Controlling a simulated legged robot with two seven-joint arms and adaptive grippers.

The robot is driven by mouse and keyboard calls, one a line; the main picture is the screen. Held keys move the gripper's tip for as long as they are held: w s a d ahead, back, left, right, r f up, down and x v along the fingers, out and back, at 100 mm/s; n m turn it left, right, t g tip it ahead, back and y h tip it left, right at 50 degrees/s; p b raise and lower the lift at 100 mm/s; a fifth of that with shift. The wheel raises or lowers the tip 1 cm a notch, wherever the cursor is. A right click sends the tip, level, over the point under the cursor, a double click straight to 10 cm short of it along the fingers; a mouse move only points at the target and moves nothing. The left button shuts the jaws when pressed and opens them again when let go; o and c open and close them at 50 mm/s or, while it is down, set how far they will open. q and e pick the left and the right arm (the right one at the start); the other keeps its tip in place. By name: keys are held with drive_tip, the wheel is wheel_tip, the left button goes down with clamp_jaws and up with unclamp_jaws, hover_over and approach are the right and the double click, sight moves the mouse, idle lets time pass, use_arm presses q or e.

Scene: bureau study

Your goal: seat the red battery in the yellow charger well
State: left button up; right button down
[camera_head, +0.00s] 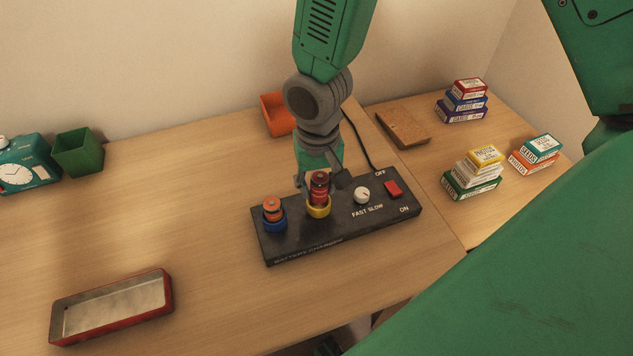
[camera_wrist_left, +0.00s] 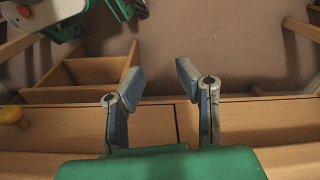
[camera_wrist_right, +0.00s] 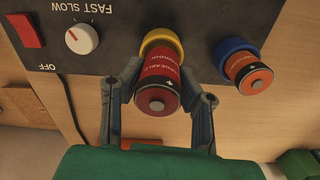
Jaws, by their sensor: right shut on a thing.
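The red battery (camera_head: 319,186) stands upright at the yellow charger well (camera_head: 318,211) on the black charger (camera_head: 290,240). Its lower end is within the yellow ring; I cannot tell how deep it sits. My right gripper (camera_wrist_right: 160,98) is shut on the red battery (camera_wrist_right: 158,85), one finger on each side, in the right wrist view. The yellow well (camera_wrist_right: 162,42) shows just beyond the battery there. My left gripper (camera_wrist_left: 158,85) is open and empty in the left wrist view, away from the charger, over wooden furniture and floor.
An orange battery (camera_head: 272,208) stands in the blue well (camera_head: 275,224) beside the yellow one. A dial (camera_head: 362,195) and red switch (camera_head: 393,188) are on the charger's right. A red tray (camera_head: 112,318) lies front left. Small card boxes (camera_head: 472,182) are stacked at right.

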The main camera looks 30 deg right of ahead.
drive_tip(key=shift+f+b, duration=0.35)
drive_tip(key=shift+f, duration=0.5)
idle(0.6)
drive_tip(key=shift+r, duration=0.2)
drive_tip(key=shift+r+p, duration=0.65)
drive_tip(key=shift+p, duration=0.3)
drive_tip(key=shift+p, duration=0.35)
drive_tip(key=shift+f+b, duration=0.45)
drive_tip(key=shift+f, duration=0.4)
idle(0.5)
drive_tip(key=c, duration=1.5)
unclamp_jaws()
drive_tip(key=shift+o, duration=0.2)
